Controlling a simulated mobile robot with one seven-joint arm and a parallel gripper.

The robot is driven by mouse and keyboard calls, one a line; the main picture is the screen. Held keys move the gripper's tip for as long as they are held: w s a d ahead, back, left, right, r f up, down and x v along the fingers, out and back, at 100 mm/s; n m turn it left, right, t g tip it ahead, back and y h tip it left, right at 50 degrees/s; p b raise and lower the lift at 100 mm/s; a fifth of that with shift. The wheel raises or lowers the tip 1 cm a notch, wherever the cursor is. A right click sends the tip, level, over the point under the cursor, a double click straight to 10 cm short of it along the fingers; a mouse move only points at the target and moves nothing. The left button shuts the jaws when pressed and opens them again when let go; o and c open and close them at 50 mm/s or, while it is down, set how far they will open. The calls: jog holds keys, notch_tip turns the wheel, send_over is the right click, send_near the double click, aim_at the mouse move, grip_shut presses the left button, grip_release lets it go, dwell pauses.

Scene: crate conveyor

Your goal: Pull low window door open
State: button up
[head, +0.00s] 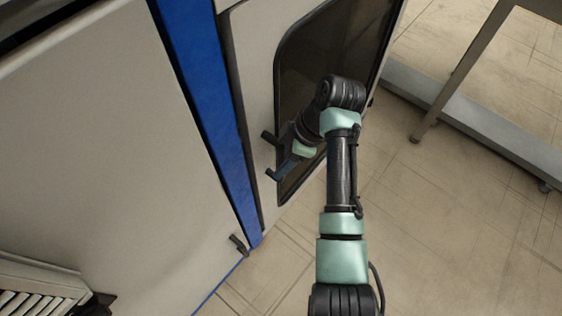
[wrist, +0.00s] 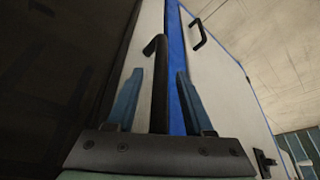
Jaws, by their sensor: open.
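The low window door is a pale panel (head: 254,65) with a large dark window (head: 315,55), right of a blue post in the head view. It looks closed against the post. My gripper (head: 272,172) is at the door's left edge, low beside the window. In the wrist view my gripper (wrist: 160,95) has its two blue fingers apart. A dark bar handle (wrist: 158,75) with a bent end stands between them, with gaps on both sides. My arm hides part of the window in the head view.
The blue post (head: 205,100) separates the door from a wide pale panel (head: 110,130). Another black handle (wrist: 199,33) shows beyond the blue strip in the wrist view. A grey metal frame (head: 470,120) stands at the right. The tiled floor (head: 440,240) is clear around my arm.

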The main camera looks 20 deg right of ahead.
jog(key=shift+a+f, duration=0.15)
jog(key=shift+f, duration=0.15)
grip_shut()
dwell(1.3)
